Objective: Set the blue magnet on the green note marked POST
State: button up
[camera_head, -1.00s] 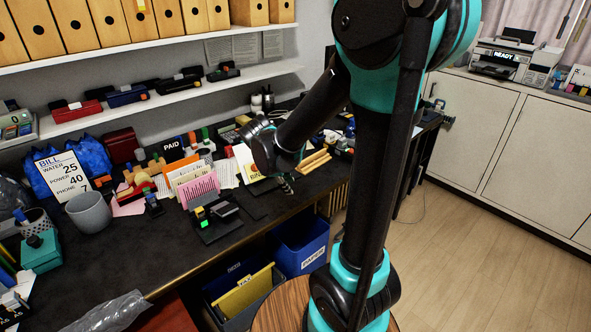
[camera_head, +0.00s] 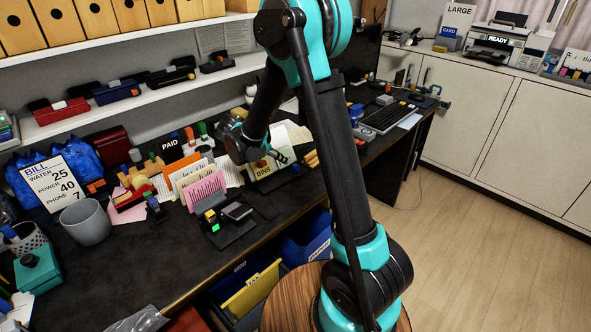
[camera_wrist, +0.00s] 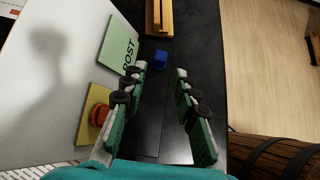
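The blue magnet (camera_wrist: 160,62) sits on the black desk in the wrist view, just beyond my fingertips and roughly between their lines. The green note marked POST (camera_wrist: 118,46) is on a pale board (camera_wrist: 55,70) to the left of the magnet, apart from it. A yellow note (camera_wrist: 92,128) with a red magnet (camera_wrist: 99,115) on it lies nearer on the same board. My gripper (camera_wrist: 160,72) is open and empty. In the head view my gripper (camera_head: 283,158) is beside the board; the POST note cannot be made out there.
Wooden pieces (camera_wrist: 159,18) lie beyond the blue magnet. A pink and orange paper holder (camera_head: 203,188) and a black stamp device (camera_head: 230,218) stand left of the gripper in the head view. A keyboard (camera_head: 388,117) is at the right. Bins (camera_head: 250,290) stand below the desk edge.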

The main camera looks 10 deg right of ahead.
aim_at(295, 165)
jog(key=x, duration=1)
jog(key=shift+f, duration=0.15)
jog(key=shift+s, duration=0.1)
jog(key=c, duration=0.6)
